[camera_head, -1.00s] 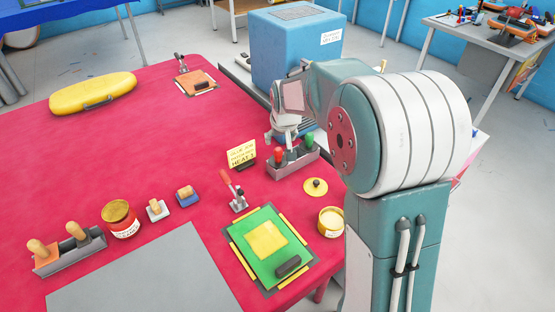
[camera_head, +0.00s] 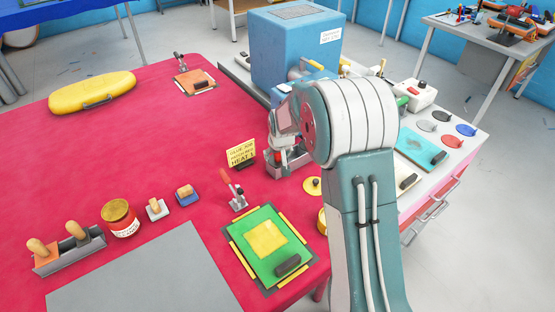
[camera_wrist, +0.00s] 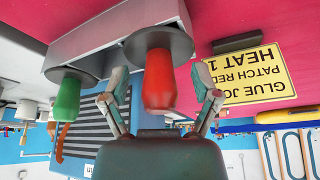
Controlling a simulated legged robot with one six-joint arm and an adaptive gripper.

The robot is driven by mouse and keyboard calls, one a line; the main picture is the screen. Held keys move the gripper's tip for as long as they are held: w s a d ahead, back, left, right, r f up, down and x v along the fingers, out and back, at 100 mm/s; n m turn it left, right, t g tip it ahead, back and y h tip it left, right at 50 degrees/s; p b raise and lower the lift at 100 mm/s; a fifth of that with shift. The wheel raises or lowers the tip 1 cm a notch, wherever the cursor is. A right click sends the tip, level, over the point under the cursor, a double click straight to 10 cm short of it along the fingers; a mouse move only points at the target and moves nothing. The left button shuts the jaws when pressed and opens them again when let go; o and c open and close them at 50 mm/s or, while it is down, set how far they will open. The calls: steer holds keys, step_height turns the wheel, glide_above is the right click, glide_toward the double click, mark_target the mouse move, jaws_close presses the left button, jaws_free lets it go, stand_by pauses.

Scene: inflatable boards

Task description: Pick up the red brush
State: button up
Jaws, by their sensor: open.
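The red brush (camera_wrist: 158,82) stands in a grey holder (camera_wrist: 110,35), its red handle toward my gripper in the wrist view. My gripper (camera_wrist: 160,95) is open, with one finger on each side of the red handle; I cannot tell whether either finger touches it. In the head view my gripper (camera_head: 286,150) is over the holder, and my arm hides most of it and the brushes. A brush with a green handle (camera_wrist: 67,100) stands in the same holder, to the left in the wrist view.
A yellow sign (camera_head: 241,152) stands close beside the holder. A red-handled clamp (camera_head: 232,190) and a green board (camera_head: 270,245) are nearer on the red table (camera_head: 150,130). A blue box (camera_head: 290,50) stands behind. A grey mat (camera_head: 145,275) lies bare in front.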

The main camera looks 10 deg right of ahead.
jaws_close()
steer(key=shift+r, duration=0.15)
steer(key=shift+r, duration=0.25)
step_height(320, 180, up, 2)
steer(key=shift+r, duration=0.15)
steer(key=s+r, duration=1)
steer(key=s, duration=0.4)
